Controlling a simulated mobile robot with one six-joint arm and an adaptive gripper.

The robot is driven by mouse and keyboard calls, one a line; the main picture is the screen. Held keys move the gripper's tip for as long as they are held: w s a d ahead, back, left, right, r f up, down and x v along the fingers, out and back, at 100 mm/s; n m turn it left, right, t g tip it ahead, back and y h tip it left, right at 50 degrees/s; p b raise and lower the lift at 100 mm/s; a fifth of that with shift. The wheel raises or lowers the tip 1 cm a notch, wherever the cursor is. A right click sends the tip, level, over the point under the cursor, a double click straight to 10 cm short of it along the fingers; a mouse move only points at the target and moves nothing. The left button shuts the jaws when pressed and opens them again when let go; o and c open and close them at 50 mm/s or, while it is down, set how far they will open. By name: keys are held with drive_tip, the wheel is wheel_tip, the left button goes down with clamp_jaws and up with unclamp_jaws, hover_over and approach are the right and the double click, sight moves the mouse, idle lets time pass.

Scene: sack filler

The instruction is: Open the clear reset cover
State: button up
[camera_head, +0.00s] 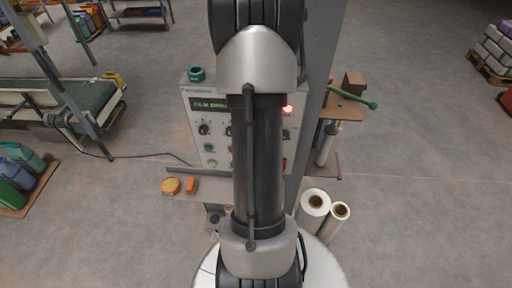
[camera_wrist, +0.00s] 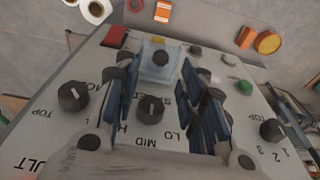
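The clear reset cover (camera_wrist: 158,68) is a see-through, pale blue box on the grey control panel, with a dark round button visible inside it and a yellow label at its far edge. It looks closed. My gripper (camera_wrist: 161,85) is open in the wrist view, its blue-grey fingers on either side of the cover and a black selector knob (camera_wrist: 150,107). I cannot tell whether a finger touches the cover. In the head view the control panel (camera_head: 205,125) stands behind my arm, which hides the cover and my gripper.
More black knobs (camera_wrist: 73,95), a red square part (camera_wrist: 115,36) and a green button (camera_wrist: 245,87) surround the cover. An orange roll (camera_head: 171,186) lies on the ledge below the panel. White film rolls (camera_head: 314,204) stand at right. A conveyor (camera_head: 85,98) stands at left.

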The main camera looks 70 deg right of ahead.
wheel_tip(320, 180, up, 9)
drive_tip(key=a, duration=0.1)
drive_tip(key=shift+s+a+f, duration=0.15)
drive_tip(key=shift+s+a, duration=0.05)
drive_tip(key=shift+a, duration=0.1)
idle(0.4)
